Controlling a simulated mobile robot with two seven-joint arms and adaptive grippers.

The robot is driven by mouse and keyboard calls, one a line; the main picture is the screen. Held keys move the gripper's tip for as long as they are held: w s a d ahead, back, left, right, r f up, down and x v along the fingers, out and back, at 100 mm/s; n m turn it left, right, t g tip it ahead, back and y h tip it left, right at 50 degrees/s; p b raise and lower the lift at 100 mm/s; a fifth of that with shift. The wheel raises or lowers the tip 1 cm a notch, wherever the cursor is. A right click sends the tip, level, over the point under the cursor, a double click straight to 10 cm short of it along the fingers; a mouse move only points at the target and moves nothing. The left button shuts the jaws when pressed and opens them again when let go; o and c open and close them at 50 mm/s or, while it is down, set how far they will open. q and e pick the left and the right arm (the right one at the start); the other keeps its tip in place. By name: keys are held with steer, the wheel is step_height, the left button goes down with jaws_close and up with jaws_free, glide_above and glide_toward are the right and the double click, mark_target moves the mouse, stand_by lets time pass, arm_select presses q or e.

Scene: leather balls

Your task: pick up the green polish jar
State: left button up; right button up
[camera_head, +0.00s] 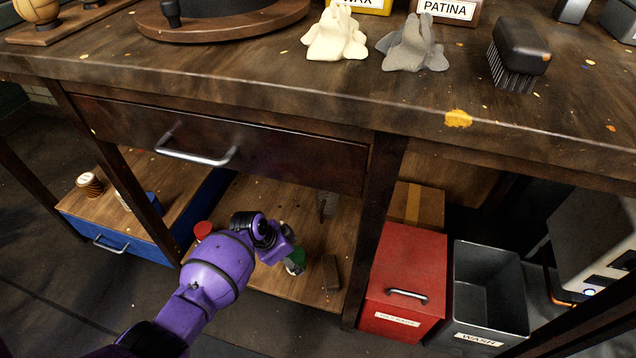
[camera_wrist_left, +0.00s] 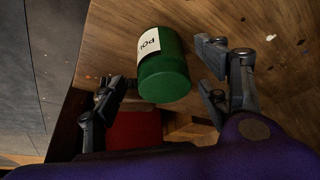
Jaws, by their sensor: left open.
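The green polish jar (camera_wrist_left: 165,72) has a white label with part of a word showing. It is on the wooden lower shelf (camera_wrist_left: 272,70) under the bench. In the head view only a bit of the green jar (camera_head: 297,257) shows beside my purple left arm. My left gripper (camera_wrist_left: 163,82) is open, with one finger on each side of the jar. I cannot tell whether either finger touches it. In the head view the left gripper (camera_head: 287,247) reaches in over the lower shelf and partly hides the jar. My right gripper is not in view.
A red-topped item (camera_head: 203,229) shows behind my left arm. A dark brown block (camera_head: 331,272) lies right of the jar. The closed drawer (camera_head: 220,140) and bench top hang above. A red box (camera_head: 407,270) and an open grey bin (camera_head: 488,290) stand to the right.

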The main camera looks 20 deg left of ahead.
arm_select(q)
steer(key=b+x, duration=0.1)
steer(key=x, duration=0.2)
steer(key=shift+w+f+b, duration=0.15)
steer(key=shift+f+b, duration=0.2)
steer(key=shift+f, duration=0.05)
steer(key=shift+r, duration=0.2)
steer(key=shift+a, duration=0.1)
steer(key=c, duration=1.5)
